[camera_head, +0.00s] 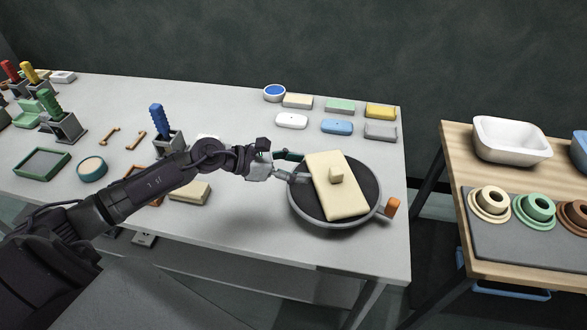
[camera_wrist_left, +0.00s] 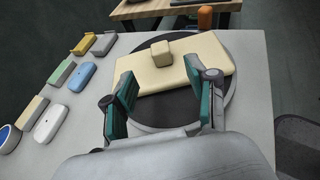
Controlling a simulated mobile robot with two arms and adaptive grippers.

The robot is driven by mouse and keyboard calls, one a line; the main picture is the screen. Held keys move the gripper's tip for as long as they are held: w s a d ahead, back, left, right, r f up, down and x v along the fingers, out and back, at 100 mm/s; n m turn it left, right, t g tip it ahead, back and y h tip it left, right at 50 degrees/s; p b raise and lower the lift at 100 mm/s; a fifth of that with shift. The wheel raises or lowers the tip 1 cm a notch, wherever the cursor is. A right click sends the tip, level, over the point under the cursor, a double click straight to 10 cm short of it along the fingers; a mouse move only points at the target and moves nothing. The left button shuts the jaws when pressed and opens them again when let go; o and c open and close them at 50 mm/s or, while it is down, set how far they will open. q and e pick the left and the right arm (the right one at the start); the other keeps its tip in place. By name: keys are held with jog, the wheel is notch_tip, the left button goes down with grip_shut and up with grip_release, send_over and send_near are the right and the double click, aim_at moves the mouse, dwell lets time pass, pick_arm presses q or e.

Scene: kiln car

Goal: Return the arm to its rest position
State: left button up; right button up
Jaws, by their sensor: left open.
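My left arm reaches in from the left over the table. My left gripper (camera_head: 297,168) is open at the left edge of a cream slab (camera_head: 347,197) with a small cream block (camera_head: 336,174) on top. The slab lies on a round dark disc (camera_head: 305,203). In the left wrist view the two green-padded fingers (camera_wrist_left: 168,100) stand apart, close to the near edge of the slab (camera_wrist_left: 205,62). I cannot tell whether they touch it. The small block (camera_wrist_left: 161,53) shows beyond the fingers. My right gripper is not in view.
Several coloured blocks, such as the yellow one (camera_head: 381,111), lie behind the disc with a blue-topped round dish (camera_head: 274,93). Left of my arm stand a blue-handled holder (camera_head: 158,122) and a green tray (camera_head: 42,163). A wooden table (camera_head: 455,150) with a white basin (camera_head: 512,140) stands right, across a gap.

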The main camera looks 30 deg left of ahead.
pick_arm(q)
jog(key=shift+s+a+r, duration=0.3)
jog(key=shift+s+a, duration=0.1)
